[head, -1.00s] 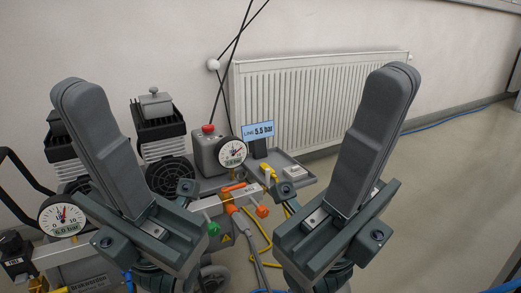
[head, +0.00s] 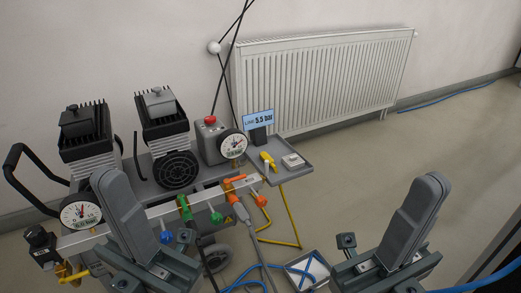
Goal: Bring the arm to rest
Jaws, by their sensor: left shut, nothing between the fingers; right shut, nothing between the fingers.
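My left gripper (head: 116,182) is shut and empty. It points up at the lower left, in front of the compressor (head: 205,172), and its arm and fingers hide part of the compressor's front. My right gripper (head: 432,184) is also shut and empty. It points up at the lower right over open floor, apart from the compressor. Both grippers sit low in the head view.
The compressor carries two finned pumps, gauges, a red-topped grey box (head: 213,140), coloured valve handles and a side tray (head: 291,174). A tray with blue hose (head: 308,270) lies low between my grippers. A radiator (head: 320,80) is on the wall.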

